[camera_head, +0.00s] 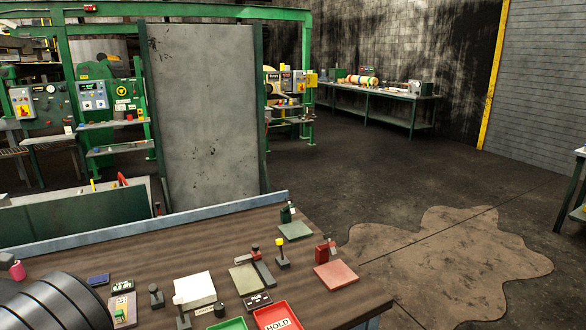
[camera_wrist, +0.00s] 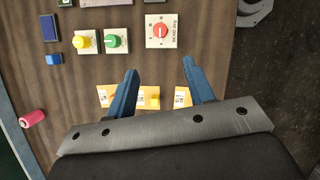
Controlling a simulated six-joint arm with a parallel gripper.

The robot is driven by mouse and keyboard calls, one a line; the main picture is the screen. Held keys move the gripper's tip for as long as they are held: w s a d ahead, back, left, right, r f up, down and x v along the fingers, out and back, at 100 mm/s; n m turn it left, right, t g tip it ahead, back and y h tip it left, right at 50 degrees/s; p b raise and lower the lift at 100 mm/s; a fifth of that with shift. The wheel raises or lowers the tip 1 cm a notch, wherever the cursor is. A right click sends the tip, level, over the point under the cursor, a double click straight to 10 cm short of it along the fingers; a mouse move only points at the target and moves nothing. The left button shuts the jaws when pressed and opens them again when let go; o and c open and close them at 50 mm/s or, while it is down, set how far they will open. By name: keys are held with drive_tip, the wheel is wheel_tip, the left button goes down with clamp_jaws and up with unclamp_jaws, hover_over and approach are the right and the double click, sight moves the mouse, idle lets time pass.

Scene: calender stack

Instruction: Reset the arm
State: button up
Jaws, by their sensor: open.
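My gripper (camera_wrist: 160,67) shows in the wrist view as two blue fingers, spread apart with nothing between them. It is over a brown wooden bench top (camera_wrist: 90,70). Between and below the fingers lie orange tags (camera_wrist: 150,98) with white labels, partly hidden by the fingers and the gripper body. Beyond the fingertips are a yellow knob (camera_wrist: 83,42), a green knob (camera_wrist: 116,41) and a red dial (camera_wrist: 159,30) on pale plates. In the head view the gripper fingers are not seen.
In the head view, the bench (camera_head: 350,298) carries a red HOLD tray (camera_head: 277,317), a green tray (camera_head: 231,324), a white pad (camera_head: 194,288) and small stands. A pink spool (camera_wrist: 33,119) lies near the left edge in the wrist view. A large grey panel (camera_head: 205,110) stands behind the bench.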

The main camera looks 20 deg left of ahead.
drive_tip(key=x, duration=1.6)
drive_tip(key=shift+d, duration=0.1)
drive_tip(key=shift+r, duration=0.1)
drive_tip(key=v, duration=1.7)
drive_tip(key=x, duration=1.7)
drive_tip(key=shift+f, duration=0.25)
drive_tip(key=m+h, duration=0.1)
drive_tip(key=m, duration=0.2)
drive_tip(key=shift+w+r+g, duration=0.1)
drive_tip(key=shift+g, duration=0.3)
drive_tip(key=m, duration=0.2)
drive_tip(key=m+g+h, duration=0.1)
drive_tip(key=m, duration=0.2)
drive_tip(key=shift+w+g, duration=0.15)
drive_tip(key=shift+g, duration=0.15)
drive_tip(key=m+g, duration=0.1)
drive_tip(key=m, duration=0.3)
drive_tip(key=shift+w+m+g, duration=0.15)
drive_tip(key=shift+m+g, duration=0.25)
drive_tip(key=m+g, duration=0.1)
drive_tip(key=m, duration=0.2)
drive_tip(key=shift+w, duration=0.1)
